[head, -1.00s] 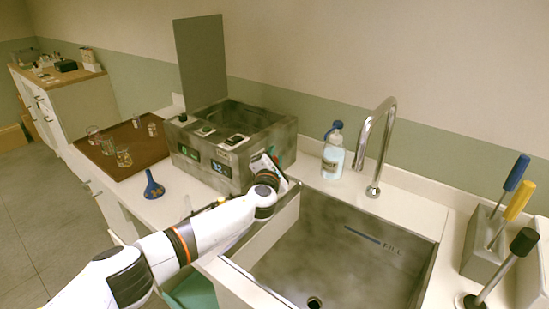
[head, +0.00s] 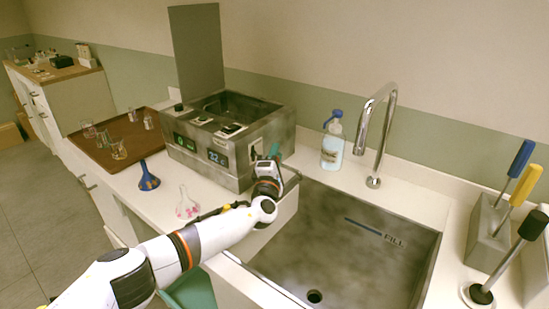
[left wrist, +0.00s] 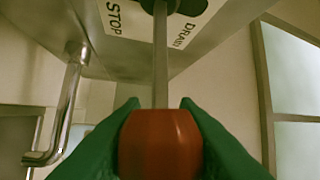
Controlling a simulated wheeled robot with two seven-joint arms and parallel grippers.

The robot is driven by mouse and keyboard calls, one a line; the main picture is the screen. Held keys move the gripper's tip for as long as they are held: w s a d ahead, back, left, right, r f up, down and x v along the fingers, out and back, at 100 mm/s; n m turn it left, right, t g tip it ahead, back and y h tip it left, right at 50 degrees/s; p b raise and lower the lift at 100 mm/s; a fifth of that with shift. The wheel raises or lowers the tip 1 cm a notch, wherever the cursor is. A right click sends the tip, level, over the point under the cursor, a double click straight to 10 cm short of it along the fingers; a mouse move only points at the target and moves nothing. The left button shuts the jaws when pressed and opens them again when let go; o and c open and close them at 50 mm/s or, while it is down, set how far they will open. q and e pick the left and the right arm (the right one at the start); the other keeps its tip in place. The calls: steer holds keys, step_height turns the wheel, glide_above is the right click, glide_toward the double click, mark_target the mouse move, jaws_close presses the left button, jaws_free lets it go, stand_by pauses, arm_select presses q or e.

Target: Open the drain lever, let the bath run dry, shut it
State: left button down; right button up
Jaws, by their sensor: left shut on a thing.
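The bath (head: 240,165) is a grey mottled box with its lid (head: 197,50) standing open and two lit displays on the front. Its water level cannot be made out. My left gripper (head: 275,153) is at the bath's right side, beside the sink. In the left wrist view, its green fingers (left wrist: 160,115) are shut on the red knob of the drain lever (left wrist: 160,145). The lever's metal rod runs up to a pivot on a plate (left wrist: 143,22) marked STOP on the left and DRAIN on the right. My right gripper is not in view.
The sink (head: 345,245) with its tap (head: 375,135) lies right of the bath. A soap bottle (head: 332,145) stands behind it. A brown tray (head: 95,150) holds glassware.

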arm_select(q)
steer(key=shift+f+m+t+h+b, duration=0.4)
steer(key=shift+f+m+b, duration=0.35)
steer(key=shift+m, duration=0.35)
steer(key=shift+r, duration=0.1)
steer(key=c, duration=1.1)
jaws_free()
steer(key=shift+s+f, duration=0.2)
steer(key=shift+s, duration=0.4)
steer(key=p+v, duration=0.1)
steer(key=v, duration=0.5)
steer(key=shift+a, duration=0.15)
steer(key=shift+s, duration=0.15)
